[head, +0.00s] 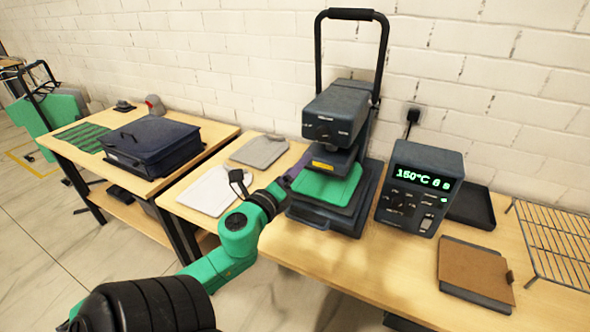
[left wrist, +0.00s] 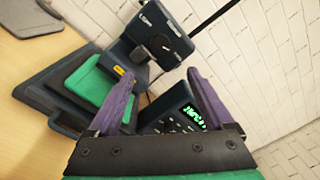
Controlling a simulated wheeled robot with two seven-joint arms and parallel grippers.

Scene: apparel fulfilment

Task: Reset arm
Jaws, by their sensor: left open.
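My left gripper (head: 292,172), with purple fingers, is at the left side of the heat press (head: 335,115) in the head view, partly hidden by its own wrist. In the left wrist view the gripper (left wrist: 160,95) is open, with nothing between its fingers. Behind the fingers are the press (left wrist: 155,30) and the control box (left wrist: 178,112). My green and black left arm reaches in from the lower left, over the table's front edge. My right gripper is not in view.
A green piece (head: 328,186) lies on the press's lower plate. White (head: 210,190) and grey (head: 260,150) folded garments lie left of it. The control box (head: 418,188) reads 150°C 6 s. A brown clipboard-like board (head: 474,268) and wire rack (head: 560,245) are at right.

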